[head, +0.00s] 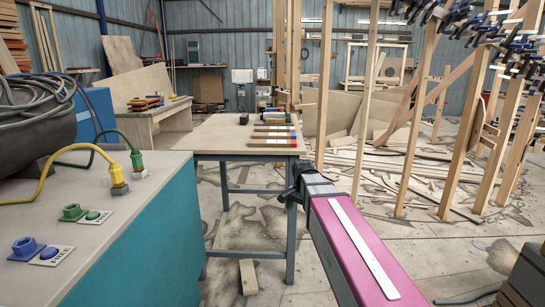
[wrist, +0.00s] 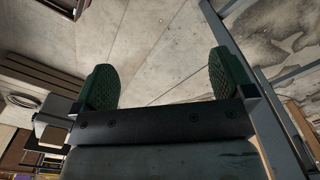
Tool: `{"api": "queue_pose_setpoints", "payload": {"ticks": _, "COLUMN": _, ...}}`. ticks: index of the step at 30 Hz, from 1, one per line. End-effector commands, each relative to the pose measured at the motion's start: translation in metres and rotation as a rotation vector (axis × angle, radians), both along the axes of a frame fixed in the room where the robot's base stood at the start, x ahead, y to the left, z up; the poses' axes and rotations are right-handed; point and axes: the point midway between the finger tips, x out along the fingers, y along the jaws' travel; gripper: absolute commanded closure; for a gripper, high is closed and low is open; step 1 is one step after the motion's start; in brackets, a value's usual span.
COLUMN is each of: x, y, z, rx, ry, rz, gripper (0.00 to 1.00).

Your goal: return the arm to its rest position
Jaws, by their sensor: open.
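My gripper (wrist: 162,82) shows in the wrist view with its two green textured finger pads wide apart and nothing between them. Beyond the pads is bare, stained concrete floor, with a grey metal bar on the right. In the head view, my magenta arm link extends from the bottom right toward the middle. The dark end of my arm is beside the front right leg of the small workbench (head: 228,148), below its top.
A teal cabinet (head: 150,255) with yellow and green plugged cables stands at the left. Several labelled strips (head: 272,142) and clamps lie on the workbench. Upright timber posts (head: 413,125) with clamps stand at the right. Loose boards (head: 395,165) cover the floor behind.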

Motion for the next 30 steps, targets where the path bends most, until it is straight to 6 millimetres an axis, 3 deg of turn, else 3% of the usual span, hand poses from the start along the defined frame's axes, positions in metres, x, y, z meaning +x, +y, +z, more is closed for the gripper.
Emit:
{"api": "queue_pose_setpoints", "payload": {"ticks": 1, "x": -0.014, "y": -0.008, "z": -0.019, "rx": 0.0, "ry": 0.004, "rz": 0.05, "gripper": 0.01}}
{"api": "queue_pose_setpoints", "payload": {"ticks": 6, "x": -0.043, "y": -0.031, "z": -0.069, "rx": -0.001, "ry": 0.003, "rz": 0.237, "gripper": 0.01}}
{"api": "queue_pose_setpoints", "payload": {"ticks": 15, "x": -0.103, "y": -0.064, "z": -0.144, "rx": -0.002, "ry": 0.001, "rz": 0.557, "gripper": 0.01}}
{"api": "queue_pose_setpoints", "payload": {"ticks": 22, "x": -0.13, "y": -0.077, "z": -0.172, "rx": -0.002, "ry": -0.001, "rz": 0.707, "gripper": 0.01}}
{"api": "queue_pose_setpoints", "payload": {"ticks": 30, "x": -0.13, "y": -0.077, "z": -0.172, "rx": -0.002, "ry": -0.001, "rz": 0.707, "gripper": 0.01}}
